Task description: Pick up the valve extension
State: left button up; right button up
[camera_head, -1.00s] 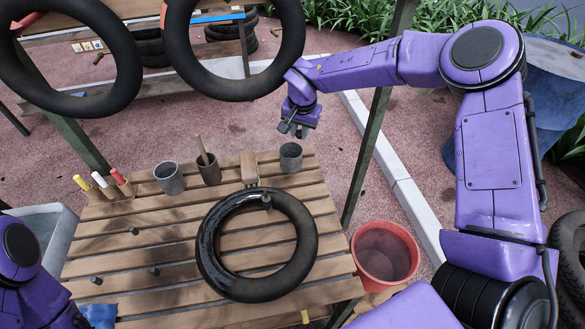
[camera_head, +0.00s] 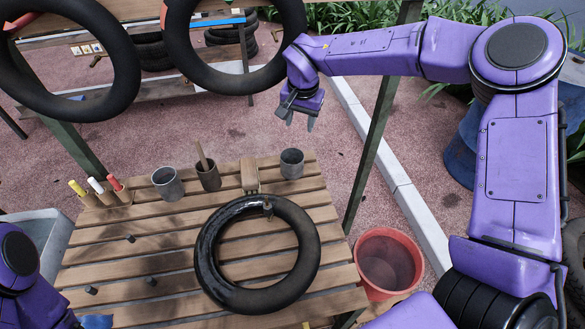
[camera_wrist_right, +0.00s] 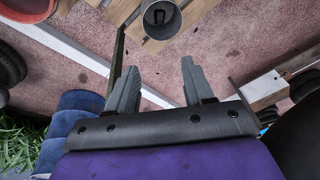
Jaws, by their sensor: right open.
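I cannot tell for certain which thing is the valve extension. A small dark piece (camera_wrist_right: 159,16) shows inside the grey metal cup at the top of the right wrist view. That cup (camera_head: 291,164) stands at the far right of the slatted table in the head view, where its inside is too small to make out. My right gripper (camera_head: 297,118) is open and empty, above and behind the cup. In the wrist view its fingers (camera_wrist_right: 159,68) are apart, with nothing between them. My left arm shows at bottom left, but its gripper is out of view.
A black inner tube (camera_head: 209,271) with a valve stem lies on the slatted table (camera_head: 110,258). Two other cups (camera_head: 168,184) (camera_head: 208,176), a marker holder (camera_head: 107,196) and small dark pegs (camera_head: 130,238) stand around it. A red bucket (camera_head: 388,262) is right of the table. Tubes hang behind.

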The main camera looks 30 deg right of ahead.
aim_at(268, 207)
jog(key=k, duration=1)
